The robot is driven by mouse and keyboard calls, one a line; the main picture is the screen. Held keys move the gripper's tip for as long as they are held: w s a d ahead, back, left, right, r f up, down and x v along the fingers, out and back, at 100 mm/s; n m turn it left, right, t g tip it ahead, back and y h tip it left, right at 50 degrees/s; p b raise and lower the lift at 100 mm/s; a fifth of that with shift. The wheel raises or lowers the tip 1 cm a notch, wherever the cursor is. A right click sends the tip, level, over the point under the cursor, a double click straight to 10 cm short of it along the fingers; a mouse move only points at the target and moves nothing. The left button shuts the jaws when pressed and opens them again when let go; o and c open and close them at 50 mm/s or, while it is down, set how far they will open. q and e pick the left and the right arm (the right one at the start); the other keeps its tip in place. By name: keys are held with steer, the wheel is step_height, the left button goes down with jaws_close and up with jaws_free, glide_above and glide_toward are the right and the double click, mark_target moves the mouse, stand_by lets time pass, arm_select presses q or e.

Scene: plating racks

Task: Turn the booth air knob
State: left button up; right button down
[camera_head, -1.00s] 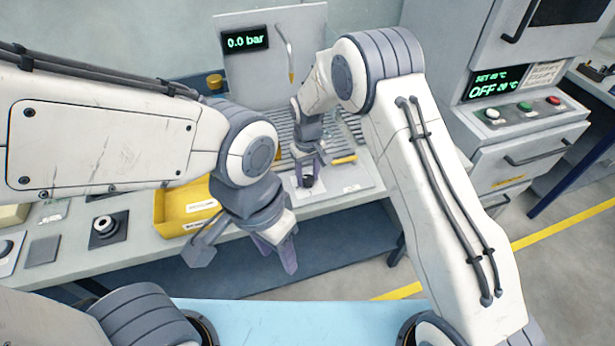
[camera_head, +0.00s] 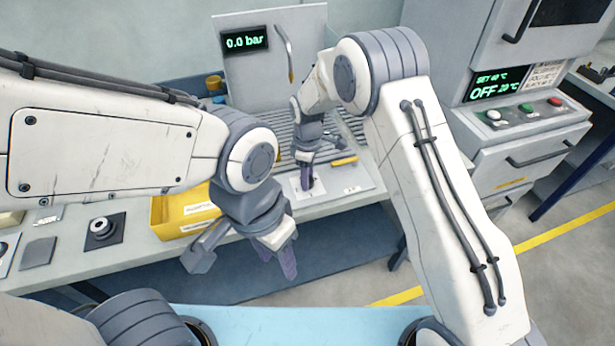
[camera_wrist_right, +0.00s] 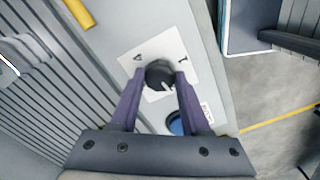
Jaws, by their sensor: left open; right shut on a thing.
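The knob (camera_wrist_right: 160,74) is black and round with a white pointer line, on a white plate (camera_wrist_right: 132,62) with dark marks. In the right wrist view the purple fingers of my right gripper (camera_wrist_right: 159,78) are shut on it, one at each side. The pointer line points toward the bottom, slightly right. In the head view my right gripper (camera_head: 307,178) is down at the bench front and its fingers hide the knob. My left gripper (camera_head: 277,258) is open and empty in front of the bench.
A yellow bin (camera_head: 172,212) stands left of my right gripper. A slatted grating (camera_head: 345,128) lies behind, with an upright panel (camera_head: 265,80) and hanging nozzle (camera_head: 288,60). An oven with buttons (camera_head: 525,108) stands at right. A round black fitting (camera_head: 103,227) sits at left.

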steer(key=shift+w+a+r+n, duration=0.15)
steer(key=shift+n, duration=0.45)
steer(key=shift+c, duration=1.9)
jaws_free()
step_height(320, 180, up, 10)
steer(key=b, duration=0.2)
steer(key=shift+r, duration=0.2)
